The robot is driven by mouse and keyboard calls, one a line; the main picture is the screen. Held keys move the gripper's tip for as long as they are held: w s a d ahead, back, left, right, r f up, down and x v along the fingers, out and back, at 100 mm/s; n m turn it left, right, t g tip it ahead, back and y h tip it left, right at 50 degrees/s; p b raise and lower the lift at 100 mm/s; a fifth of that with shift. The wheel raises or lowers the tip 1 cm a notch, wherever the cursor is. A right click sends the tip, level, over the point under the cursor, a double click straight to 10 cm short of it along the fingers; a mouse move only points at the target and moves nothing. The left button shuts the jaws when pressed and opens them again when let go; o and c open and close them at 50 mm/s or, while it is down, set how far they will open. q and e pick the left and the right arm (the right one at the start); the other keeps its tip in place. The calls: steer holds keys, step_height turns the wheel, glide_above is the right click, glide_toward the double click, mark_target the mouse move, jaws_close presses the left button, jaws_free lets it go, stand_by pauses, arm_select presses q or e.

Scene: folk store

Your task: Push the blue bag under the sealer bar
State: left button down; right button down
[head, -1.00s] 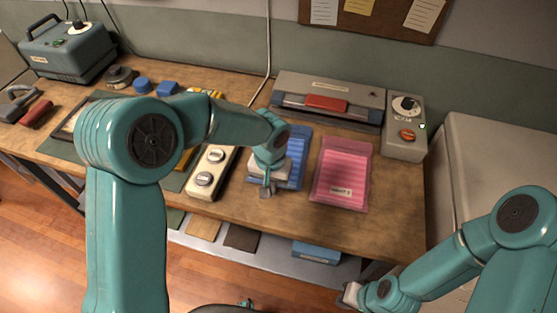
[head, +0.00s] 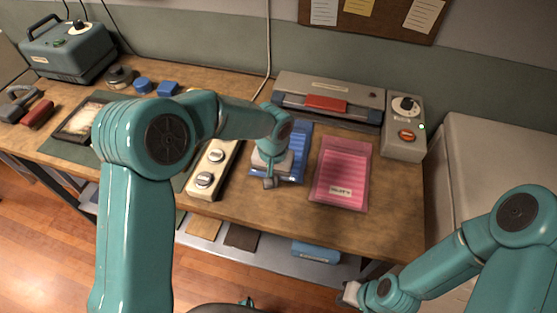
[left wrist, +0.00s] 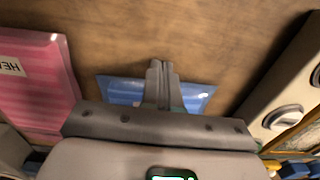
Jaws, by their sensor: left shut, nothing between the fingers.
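The blue bag (head: 299,150) lies flat on the wooden bench in front of the sealer (head: 330,97), which has a red-handled bar (head: 326,103). My left gripper (head: 269,184) is shut and empty, pointing down at the bag's near edge. The left gripper and forearm hide the bag's left part. In the left wrist view the closed fingertips (left wrist: 160,66) reach just past the blue bag's edge (left wrist: 122,90); whether they touch it I cannot tell. My right gripper (head: 350,294) hangs low off the bench's front; its fingers are too small to read.
A pink bag (head: 343,175) lies close to the right of the blue one. A cream box with round knobs (head: 212,168) is to the left. Bare bench lies in front of the bags.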

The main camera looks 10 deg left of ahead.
arm_select(q)
steer(key=shift+w, duration=0.35)
steer(key=shift+w, duration=0.1)
steer(key=shift+w+p, duration=0.35)
steer(key=shift+w, duration=0.55)
steer(key=shift+w+d, duration=0.1)
steer(key=shift+w+p, duration=0.3)
steer(key=shift+w, duration=0.55)
steer(key=shift+w, duration=0.15)
steer(key=shift+w, duration=0.25)
steer(key=shift+s, duration=0.45)
steer(key=shift+s+b, duration=0.4)
steer(key=shift+s, duration=0.15)
